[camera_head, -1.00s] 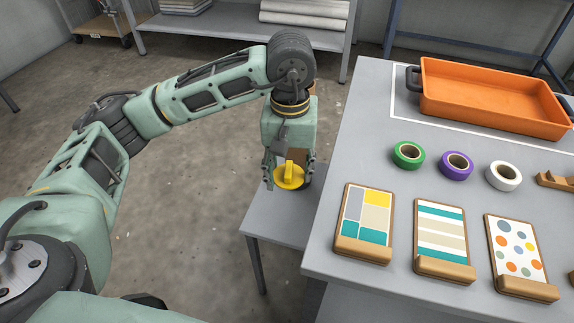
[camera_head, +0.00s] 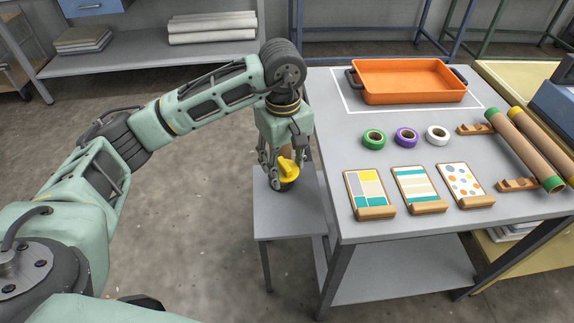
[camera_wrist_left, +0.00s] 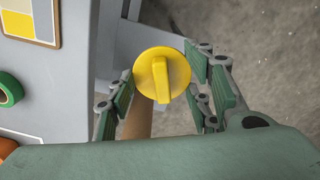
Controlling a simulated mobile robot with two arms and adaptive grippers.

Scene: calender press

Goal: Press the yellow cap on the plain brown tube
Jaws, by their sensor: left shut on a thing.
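My left gripper (camera_head: 283,172) points down over the small grey side table and is shut on the yellow cap (camera_head: 288,168), a round disc with a raised bar. In the left wrist view the yellow cap (camera_wrist_left: 161,75) sits between the green-padded fingers (camera_wrist_left: 168,92). A brown piece (camera_wrist_left: 137,122) shows behind the cap; I cannot tell what it is or whether it touches the cap. A plain brown tube (camera_head: 525,149) with a green end lies on wooden cradles at the right of the worktable. My right gripper is not in view.
The grey worktable (camera_head: 345,125) carries an orange tray (camera_head: 410,95), green (camera_head: 373,139), purple (camera_head: 406,137) and white (camera_head: 437,135) tape rolls, and three pattern boards. The side table (camera_head: 275,215) stands against its left side.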

